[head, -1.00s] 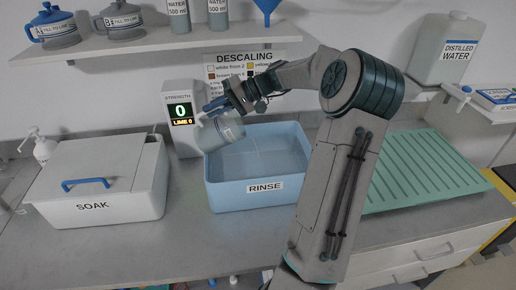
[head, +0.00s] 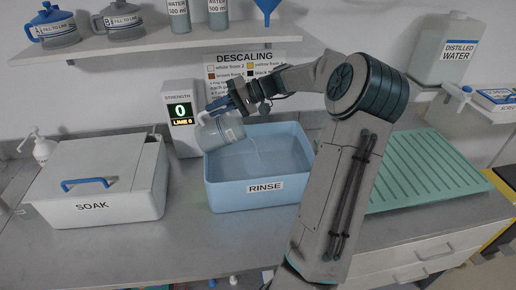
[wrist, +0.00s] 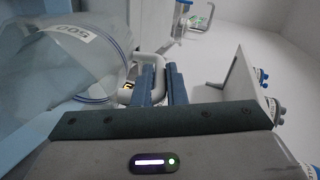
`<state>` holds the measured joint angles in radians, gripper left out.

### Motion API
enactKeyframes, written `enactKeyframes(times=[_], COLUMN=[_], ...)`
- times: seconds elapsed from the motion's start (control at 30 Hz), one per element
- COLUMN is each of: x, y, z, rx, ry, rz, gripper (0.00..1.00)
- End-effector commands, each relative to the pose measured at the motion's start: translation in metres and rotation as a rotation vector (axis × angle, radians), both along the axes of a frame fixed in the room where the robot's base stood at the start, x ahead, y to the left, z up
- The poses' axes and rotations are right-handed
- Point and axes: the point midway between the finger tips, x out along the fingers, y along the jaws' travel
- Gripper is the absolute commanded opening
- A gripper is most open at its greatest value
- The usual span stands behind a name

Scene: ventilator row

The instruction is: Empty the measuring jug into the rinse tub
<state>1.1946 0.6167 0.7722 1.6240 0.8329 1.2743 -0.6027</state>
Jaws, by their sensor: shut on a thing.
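The clear measuring jug (head: 221,133) is tilted over the left rear part of the blue rinse tub (head: 222,196), its mouth toward the right. A thin pale streak runs down from its mouth into the tub. My gripper (head: 224,104) is shut on the jug's handle, above the tub's rear left edge. In the wrist view the fingers (wrist: 161,85) close around the white handle (wrist: 133,72), and the see-through jug body (wrist: 60,75) fills the left side. How much liquid is left in the jug cannot be told.
A strength meter (head: 181,112) reading 0 stands close left of the jug. The soak box (head: 120,207) with its lid on is at left. A green drain mat (head: 425,172) lies right of the tub. A shelf (head: 150,43) with jugs and bottles hangs above.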

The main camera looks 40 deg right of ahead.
Motion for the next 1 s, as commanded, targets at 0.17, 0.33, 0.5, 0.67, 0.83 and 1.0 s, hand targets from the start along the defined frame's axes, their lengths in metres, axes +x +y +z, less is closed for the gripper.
enactKeyframes(times=[0.17, 0.33, 0.5, 0.67, 0.83, 1.0], x=[-0.0004, -0.0010, -0.0015, -0.0020, -0.0027, -0.0037], y=[-0.0003, -0.0013, -0.0031, -0.0042, -0.0052, -0.0072], z=[0.0002, 0.0001, 0.0001, 0.0001, 0.0000, -0.0002], rx=[0.011, 0.019, 0.028, 0.037, 0.045, 0.054], ry=[-0.005, -0.009, -0.014, -0.018, -0.022, -0.026], rz=[0.000, 0.001, 0.000, 0.000, 0.000, 0.000], gripper=[0.00, 0.00, 0.00, 0.00, 0.00, 0.00])
